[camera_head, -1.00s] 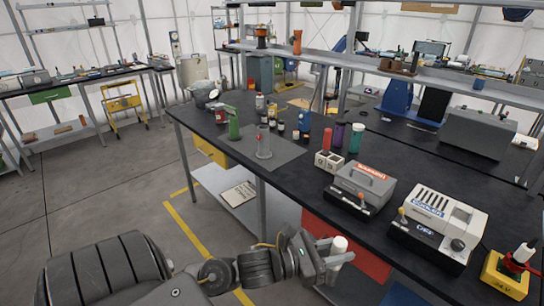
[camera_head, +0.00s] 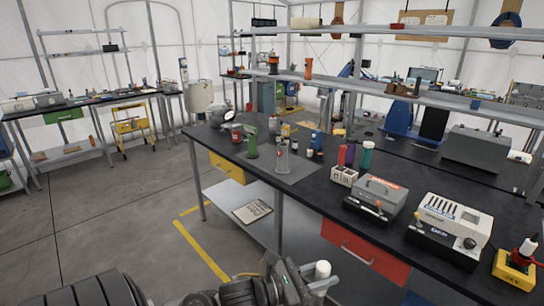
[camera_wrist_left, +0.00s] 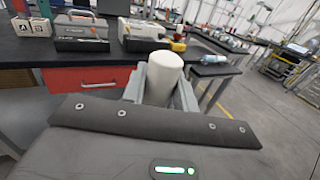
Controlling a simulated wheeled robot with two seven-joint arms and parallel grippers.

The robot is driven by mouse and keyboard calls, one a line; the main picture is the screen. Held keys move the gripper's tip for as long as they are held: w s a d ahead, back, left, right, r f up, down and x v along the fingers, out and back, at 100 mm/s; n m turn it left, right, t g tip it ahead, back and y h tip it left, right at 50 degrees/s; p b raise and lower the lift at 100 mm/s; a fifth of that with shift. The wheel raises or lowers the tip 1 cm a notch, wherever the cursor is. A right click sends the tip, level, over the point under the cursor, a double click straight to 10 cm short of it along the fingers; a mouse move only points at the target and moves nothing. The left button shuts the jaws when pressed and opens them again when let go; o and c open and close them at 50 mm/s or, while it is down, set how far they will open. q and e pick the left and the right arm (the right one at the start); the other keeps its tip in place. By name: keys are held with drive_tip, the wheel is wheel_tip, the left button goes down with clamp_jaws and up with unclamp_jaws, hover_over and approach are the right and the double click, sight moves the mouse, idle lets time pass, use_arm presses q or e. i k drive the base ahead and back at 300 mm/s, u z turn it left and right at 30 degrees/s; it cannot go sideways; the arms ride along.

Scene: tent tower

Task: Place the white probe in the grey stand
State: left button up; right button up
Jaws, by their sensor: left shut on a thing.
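My left gripper (camera_head: 320,284) is at the bottom of the head view, in front of the bench's near side. It is shut on the white probe (camera_head: 322,269), a pale cylinder that stands up between the fingers. In the left wrist view the white probe (camera_wrist_left: 164,72) fills the space between the fingers of the gripper (camera_wrist_left: 162,94); its lower part is hidden. An upright grey stand (camera_head: 282,161), narrow with a wider foot, is on a grey mat on the bench, well beyond the gripper. My right gripper is in neither view.
A white block (camera_head: 344,177), a grey box (camera_head: 374,195) and a white machine (camera_head: 449,222) line the bench's near right. A red drawer (camera_head: 366,252) is below.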

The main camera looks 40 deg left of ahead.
sight(283, 155)
drive_tip(key=u, duration=0.8)
drive_tip(key=i, duration=1.1)
drive_tip(key=z, duration=0.25)
